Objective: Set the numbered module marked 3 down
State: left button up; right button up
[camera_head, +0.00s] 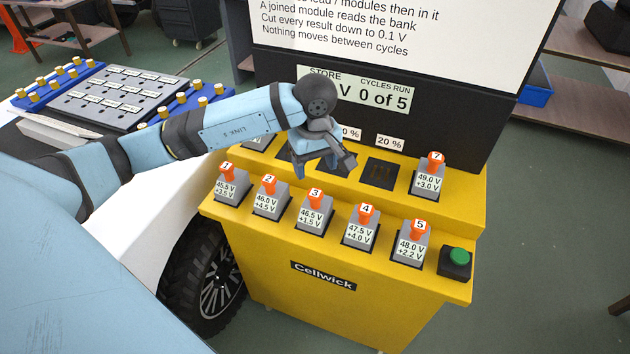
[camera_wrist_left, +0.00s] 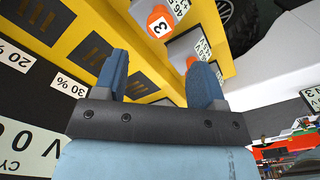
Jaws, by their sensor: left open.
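The module marked 3 (camera_head: 315,212) is a grey block with an orange knob. It stands upright in the front row on the yellow Cellwick cart (camera_head: 340,290), between modules 2 (camera_head: 268,198) and 4 (camera_head: 361,227). In the left wrist view its orange knob marked 3 (camera_wrist_left: 160,21) shows at the top. My left gripper (camera_head: 324,170) is open and empty, above the cart's rear row of dark sockets and behind module 3. In the left wrist view nothing is between its fingers (camera_wrist_left: 160,75). My right gripper is not in view.
Modules 1 (camera_head: 228,185) and 5 (camera_head: 411,246) are also in the front row. Module 7 (camera_head: 428,176) stands in the rear row, right of an empty socket (camera_head: 381,174). A green button (camera_head: 457,258) sits at the right. A dark display panel (camera_head: 450,120) rises behind the sockets.

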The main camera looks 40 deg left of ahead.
pick_arm(q)
jog(key=s+d+r+n+t+h, duration=0.15)
jog(key=s+d+n+h, duration=0.25)
jog(key=d+n+h, duration=0.6)
jog(key=s+d+r+n+t+h, duration=0.1)
jog(key=s+d+n+t+h, duration=0.25)
jog(key=d+n+h, duration=0.75)
jog(key=s+a+f+n+t+y, duration=0.1)
jog(key=a+f+n+t+y, duration=0.55)
jog(key=n, duration=0.85)
jog(key=s+a+f+n+t+y, duration=0.1)
jog(key=f+n+t+y, duration=0.3)
jog(key=f+n+y, duration=0.85)
jog(key=s+a+f+n+g+h, duration=0.1)
jog(key=s+f+n+g, duration=0.4)
jog(key=s+f+n, duration=0.2)
jog(key=shift+s+n, duration=0.65)
jog(key=shift+n, duration=0.5)
jog(key=shift+r, duration=0.1)
